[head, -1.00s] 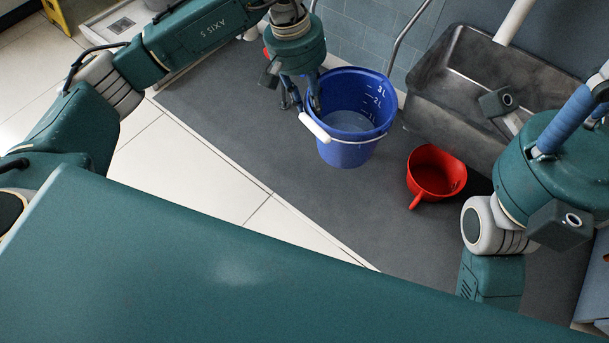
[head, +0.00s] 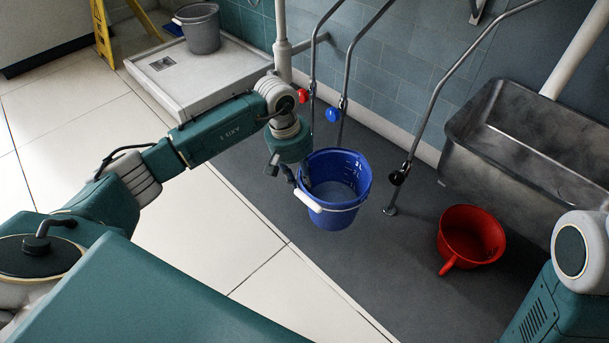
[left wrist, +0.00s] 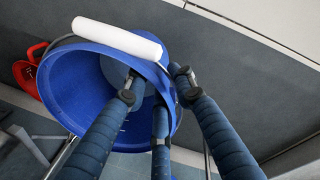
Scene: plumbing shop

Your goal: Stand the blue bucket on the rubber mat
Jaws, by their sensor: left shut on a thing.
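The blue bucket (head: 333,208) is in the middle of the head view, mouth up, with a white handle grip (head: 307,200) on its near left side. My left gripper (head: 293,176) is shut on the bucket's rim at its left side. In the left wrist view, the fingers (left wrist: 157,92) straddle the wall of the bucket (left wrist: 75,88), at least one inside and one outside. The dark grey rubber mat (head: 345,268) lies along the wall, and the bucket appears over it. I cannot tell whether its base touches the mat. My right gripper is out of view.
A red pot (head: 470,235) with a handle stands on the mat to the right. A metal sink (head: 520,135) and pipes with red and blue taps (head: 333,115) line the wall. A white tray (head: 185,80) with a grey bucket (head: 200,28) is at the back left.

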